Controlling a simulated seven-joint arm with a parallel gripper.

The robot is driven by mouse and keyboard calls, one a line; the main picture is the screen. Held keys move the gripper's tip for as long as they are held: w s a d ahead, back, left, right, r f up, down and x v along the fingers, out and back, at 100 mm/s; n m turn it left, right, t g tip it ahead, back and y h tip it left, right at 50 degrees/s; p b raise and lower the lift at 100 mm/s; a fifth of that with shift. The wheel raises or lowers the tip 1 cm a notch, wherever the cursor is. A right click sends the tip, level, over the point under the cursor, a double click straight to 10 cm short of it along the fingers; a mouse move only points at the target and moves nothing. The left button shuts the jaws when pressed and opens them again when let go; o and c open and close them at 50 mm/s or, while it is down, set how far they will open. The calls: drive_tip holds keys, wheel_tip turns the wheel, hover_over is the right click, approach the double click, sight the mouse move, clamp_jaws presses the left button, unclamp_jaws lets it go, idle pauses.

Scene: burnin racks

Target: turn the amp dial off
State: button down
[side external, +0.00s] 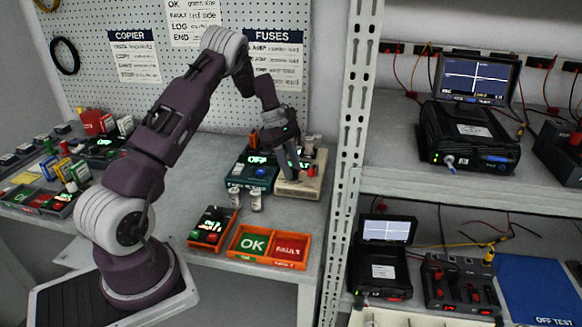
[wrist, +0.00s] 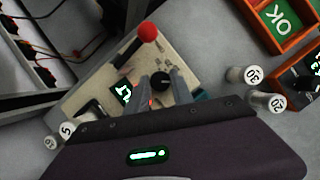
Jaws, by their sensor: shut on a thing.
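A beige box (wrist: 100,88) lies below my gripper in the wrist view. It carries a black dial (wrist: 160,82), a small green-lit display and a red ball-topped lever (wrist: 148,32). My gripper (wrist: 159,76) has its two fingers on either side of the black dial and is shut on it. In the side view, my gripper (side external: 292,178) points down onto the beige box (side external: 302,188), and the fingers hide the dial there. I cannot read the markings around the dial.
A teal unit with a lit OFF display (side external: 252,174) stands left of the box. Numbered cylinders (side external: 257,201) stand in front. An orange OK/FAULT tray (side external: 268,246) and a small device (side external: 211,227) sit near the front edge. A perforated rack post (side external: 350,150) rises at right.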

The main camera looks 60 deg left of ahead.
drive_tip(key=shift+w+m+g, duration=0.1)
drive_tip(key=shift+m+g, duration=0.6)
drive_tip(key=shift+m, duration=1)
drive_tip(key=c, duration=1.1)
unclamp_jaws()
drive_tip(key=v, duration=0.7)
drive_tip(key=shift+a, duration=0.15)
drive_tip(key=shift+r, duration=0.15)
